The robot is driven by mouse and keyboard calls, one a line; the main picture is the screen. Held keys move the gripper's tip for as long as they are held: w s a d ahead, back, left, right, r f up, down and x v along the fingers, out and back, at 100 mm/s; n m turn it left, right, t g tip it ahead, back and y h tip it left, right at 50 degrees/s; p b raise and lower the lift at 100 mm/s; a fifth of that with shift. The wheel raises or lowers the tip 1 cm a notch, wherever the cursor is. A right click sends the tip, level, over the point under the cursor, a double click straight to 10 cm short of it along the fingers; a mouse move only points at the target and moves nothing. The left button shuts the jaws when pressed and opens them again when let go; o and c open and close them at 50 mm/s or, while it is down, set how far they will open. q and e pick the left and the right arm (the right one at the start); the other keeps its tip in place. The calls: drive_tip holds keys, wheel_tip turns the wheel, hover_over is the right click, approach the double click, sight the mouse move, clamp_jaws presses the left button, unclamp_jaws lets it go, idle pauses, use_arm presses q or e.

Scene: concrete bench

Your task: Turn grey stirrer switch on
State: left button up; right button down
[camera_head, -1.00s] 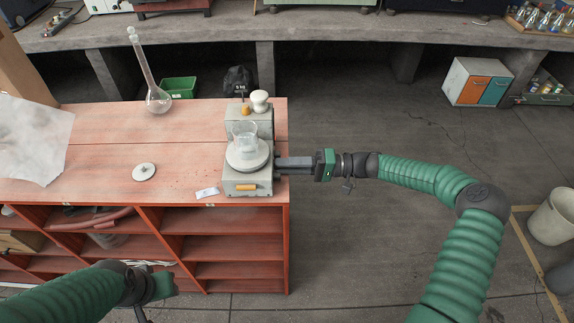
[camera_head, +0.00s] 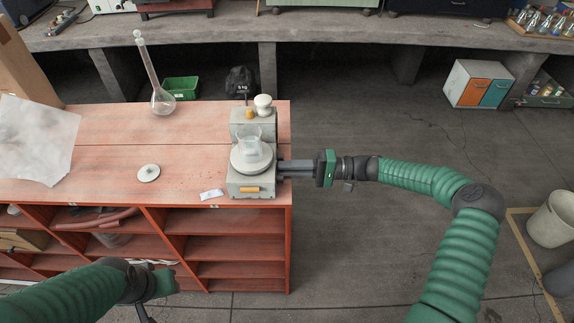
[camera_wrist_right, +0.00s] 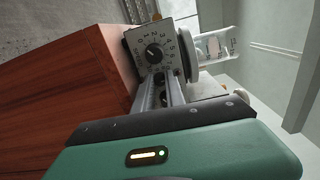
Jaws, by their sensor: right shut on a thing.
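The grey stirrer (camera_head: 239,181) stands at the right end of the red-brown bench, with a glass beaker (camera_head: 251,143) on its round plate. In the right wrist view its side panel shows a numbered dial (camera_wrist_right: 153,52). My right gripper (camera_head: 281,168) reaches in from the right against the stirrer's right side. In the wrist view its fingers (camera_wrist_right: 163,80) are close together just below the dial, shut on the grey stirrer switch, which they mostly hide. My left gripper (camera_head: 152,290) is low at the left, in front of the shelves, away from the stirrer; its jaws are not clear.
On the bench top (camera_head: 110,130) are a tall flask (camera_head: 161,100), a small round lid (camera_head: 149,173), a white label (camera_head: 212,194) and a paper sheet (camera_head: 35,140). A white knobbed item (camera_head: 263,104) is at the stirrer's back.

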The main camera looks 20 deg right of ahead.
drive_tip(key=m+p, duration=0.1)
drive_tip(key=m, duration=0.2)
drive_tip(key=shift+d+f+p, duration=0.1)
drive_tip(key=shift+d+p, duration=0.1)
drive_tip(key=shift+p, duration=0.15)
drive_tip(key=shift+m+p, duration=0.4)
drive_tip(key=shift+m, duration=0.7)
drive_tip(key=shift+f, duration=0.15)
drive_tip(key=c, duration=1.6)
unclamp_jaws()
drive_tip(key=shift+d, duration=0.1)
drive_tip(key=shift+o, duration=1)
drive_tip(key=shift+d, duration=0.2)
